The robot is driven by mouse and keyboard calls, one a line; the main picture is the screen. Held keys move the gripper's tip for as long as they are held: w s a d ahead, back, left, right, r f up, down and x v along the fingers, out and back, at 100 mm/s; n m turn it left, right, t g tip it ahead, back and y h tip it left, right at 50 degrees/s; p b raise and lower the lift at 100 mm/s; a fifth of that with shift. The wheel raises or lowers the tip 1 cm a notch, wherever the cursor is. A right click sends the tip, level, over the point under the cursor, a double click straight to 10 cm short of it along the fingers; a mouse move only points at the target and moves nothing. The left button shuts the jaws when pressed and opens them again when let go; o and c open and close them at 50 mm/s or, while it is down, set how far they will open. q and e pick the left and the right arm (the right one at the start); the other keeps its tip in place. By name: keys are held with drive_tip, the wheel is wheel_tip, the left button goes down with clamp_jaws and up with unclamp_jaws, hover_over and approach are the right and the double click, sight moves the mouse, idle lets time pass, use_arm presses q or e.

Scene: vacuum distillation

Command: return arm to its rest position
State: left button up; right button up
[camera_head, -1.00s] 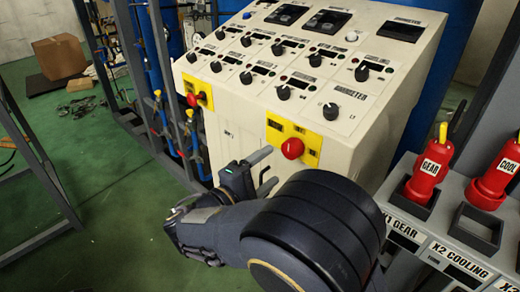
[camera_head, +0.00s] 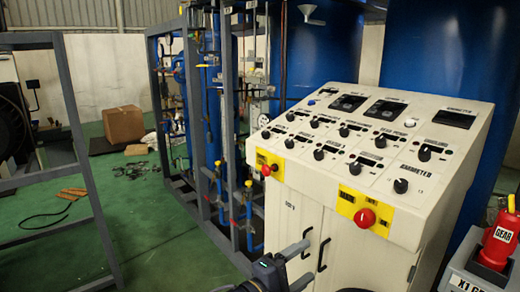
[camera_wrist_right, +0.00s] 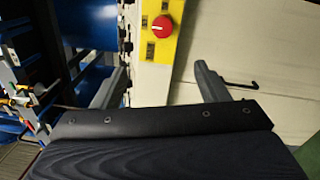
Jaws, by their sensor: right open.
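My right gripper (camera_head: 302,264) shows at the bottom edge of the head view, low in front of the white control console (camera_head: 312,215). Its two grey fingers are apart, with nothing seen between them. Most of my right arm is below the picture. My left gripper is in neither view.
The console has several black knobs and two red buttons, one on the right yellow plate (camera_head: 350,203). A red GEAR plug (camera_head: 499,240) stands at the right edge. Blue pipes in a grey frame (camera_head: 227,150) stand left of the console.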

drive_tip(key=s+d+f+m+g+y, duration=0.25)
drive_tip(key=s+d+f+g, duration=0.2)
drive_tip(key=d, duration=0.35)
drive_tip(key=s+d+f+m+g+y, duration=0.2)
drive_tip(key=s+d+f+g+y, duration=0.25)
drive_tip(key=d, duration=0.35)
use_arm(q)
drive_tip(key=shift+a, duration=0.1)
use_arm(e)
drive_tip(key=s+a+m+t+y, duration=0.3)
drive_tip(key=s+m+y, duration=0.4)
drive_tip(key=s+y, duration=0.4)
drive_tip(key=s+a, duration=0.1)
drive_tip(key=s, duration=0.2)
drive_tip(key=shift+r, duration=0.4)
